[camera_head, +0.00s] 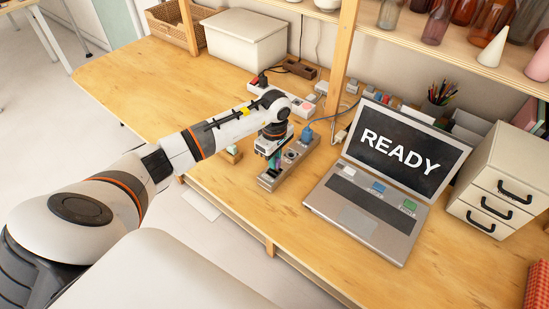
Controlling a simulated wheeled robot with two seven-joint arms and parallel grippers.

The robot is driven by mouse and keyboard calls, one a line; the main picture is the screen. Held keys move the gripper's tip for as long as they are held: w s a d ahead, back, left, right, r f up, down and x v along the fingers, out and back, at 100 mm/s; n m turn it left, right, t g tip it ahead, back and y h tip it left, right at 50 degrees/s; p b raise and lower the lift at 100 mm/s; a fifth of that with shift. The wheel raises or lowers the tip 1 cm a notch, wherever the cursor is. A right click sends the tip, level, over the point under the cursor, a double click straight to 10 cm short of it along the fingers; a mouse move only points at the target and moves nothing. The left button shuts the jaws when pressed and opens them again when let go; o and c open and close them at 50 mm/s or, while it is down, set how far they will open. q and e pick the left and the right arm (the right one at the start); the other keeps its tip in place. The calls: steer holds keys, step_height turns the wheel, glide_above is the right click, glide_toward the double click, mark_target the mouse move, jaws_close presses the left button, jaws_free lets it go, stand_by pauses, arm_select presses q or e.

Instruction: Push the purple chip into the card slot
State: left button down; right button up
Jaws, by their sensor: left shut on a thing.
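My left gripper (271,150) reaches in from the left and points down at the near end of a long grey block (297,153) on the desk. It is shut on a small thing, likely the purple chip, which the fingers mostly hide. The block has round and dark fittings on top. I cannot tell which opening is the card slot, or whether the held thing touches it. My right gripper is not in view.
An open laptop (363,217) showing READY stands just right of the block. Behind are a white power strip (292,101), a blue cable and a white box (246,38). White drawers (499,180) stand at right.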

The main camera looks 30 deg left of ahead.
mark_target(269, 179)
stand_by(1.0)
arm_select(q)
steer(key=shift+b, duration=0.4)
steer(key=shift+f, duration=0.2)
stand_by(0.7)
steer(key=shift+f+b, duration=0.55)
steer(key=shift+b, duration=0.35)
stand_by(0.8)
steer(key=shift+f+b, duration=0.6)
steer(key=shift+b, duration=0.15)
stand_by(1.7)
steer(key=shift+s+f, duration=0.15)
stand_by(0.4)
steer(key=c, duration=1.3)
jaws_free()
